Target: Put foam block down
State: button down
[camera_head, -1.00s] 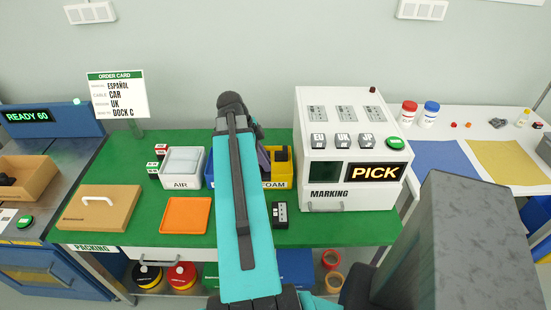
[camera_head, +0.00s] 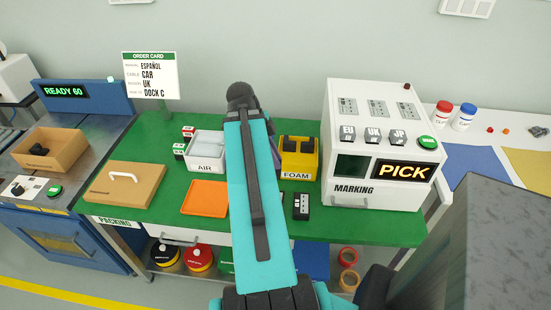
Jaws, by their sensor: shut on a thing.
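My teal arm (camera_head: 259,200) runs up the middle of the picture to a dark joint and folds away behind itself. My gripper is hidden behind this arm, so its jaws and anything in them do not show. A yellow bin marked FOAM (camera_head: 296,175) stands on the green bench (camera_head: 340,228) just right of the arm. Dark foam blocks (camera_head: 290,142) show in its top. No foam block shows loose on the visible bench.
A white AIR bin (camera_head: 205,167), an orange tray (camera_head: 197,198) and a brown box with a white handle (camera_head: 122,190) lie left of the arm. A small black device (camera_head: 301,206) lies before the FOAM bin. The MARKING machine (camera_head: 372,190) stands at right, showing PICK.

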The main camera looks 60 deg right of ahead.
jog(key=shift+w, duration=0.1)
jog(key=w+a+r+n+t+h, duration=0.1)
jog(key=w+a+r+n+t, duration=0.1)
jog(key=w+a+n, duration=0.45)
jog(key=w+a+r+n+t+h, duration=0.1)
jog(key=w+a+n, duration=0.3)
jog(key=w, duration=0.6)
jog(key=w+a+r+n+t+h, duration=0.1)
jog(key=w+a+r+n+t, duration=0.1)
jog(key=w+a+n, duration=0.5)
jog(key=w+a+r+n+t+y, duration=0.1)
jog(key=w+a+n, duration=0.3)
jog(key=a, duration=0.5)
jog(key=w+a+r+n+t+y, duration=0.1)
jog(key=w+a+r+n, duration=0.3)
jog(key=a, duration=0.5)
jog(key=w+a+r+n+t+y, duration=0.1)
jog(key=w+a+r+n+y, duration=0.1)
jog(key=w+a+n, duration=0.4)
jog(key=w+a, duration=0.1)
jog(key=a, duration=0.2)
jog(key=shift+a+r+t+y, duration=0.25)
jog(key=shift+a+t+y, duration=0.05)
jog(key=shift+a+t, duration=0.1)
jog(key=shift+w, duration=0.2)
